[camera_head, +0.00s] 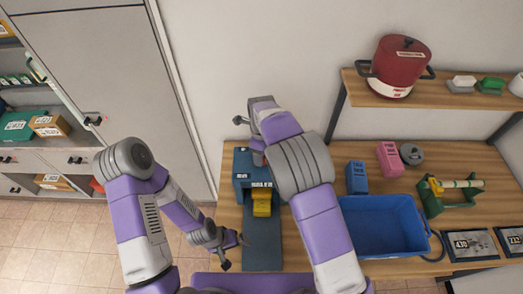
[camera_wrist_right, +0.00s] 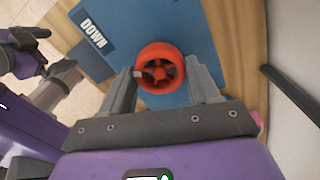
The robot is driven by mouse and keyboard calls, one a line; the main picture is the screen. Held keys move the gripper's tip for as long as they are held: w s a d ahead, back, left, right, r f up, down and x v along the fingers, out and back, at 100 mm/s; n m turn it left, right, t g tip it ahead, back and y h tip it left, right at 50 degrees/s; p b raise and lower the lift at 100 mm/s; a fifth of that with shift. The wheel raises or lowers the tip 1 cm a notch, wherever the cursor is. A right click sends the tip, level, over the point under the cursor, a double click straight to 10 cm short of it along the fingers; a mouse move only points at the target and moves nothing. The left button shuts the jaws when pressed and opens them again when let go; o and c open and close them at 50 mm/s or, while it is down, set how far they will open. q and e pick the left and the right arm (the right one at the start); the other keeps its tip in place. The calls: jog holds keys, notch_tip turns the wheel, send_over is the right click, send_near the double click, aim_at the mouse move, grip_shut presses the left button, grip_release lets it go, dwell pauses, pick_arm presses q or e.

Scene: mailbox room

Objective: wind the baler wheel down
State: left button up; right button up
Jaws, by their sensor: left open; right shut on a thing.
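The blue baler (camera_head: 242,166) stands on the wooden table, with a yellow part (camera_head: 262,202) low in its front and a blue bed reaching toward me. In the right wrist view its blue top (camera_wrist_right: 190,28) bears a label reading DOWN (camera_wrist_right: 92,35). My right arm hides the wheel in the head view. My left gripper (camera_head: 232,253) is open and empty, low beside the left edge of the bed.
To the right on the table are a blue bin (camera_head: 385,254), a blue block (camera_head: 357,177), a pink block (camera_head: 390,159) and a green holder (camera_head: 432,206). A red pot (camera_head: 400,62) stands on the shelf above. Grey cabinets (camera_head: 90,60) are at the left.

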jog(key=shift+w+r+m, duration=0.15)
jog(key=shift+r+m, duration=0.05)
jog(key=shift+m, duration=0.5)
jog(key=o, duration=1.1)
jog(key=shift+f, duration=0.15)
jog(key=shift+c, duration=0.2)
notch_tip(320, 180, up, 8)
jog(key=shift+f, duration=0.2)
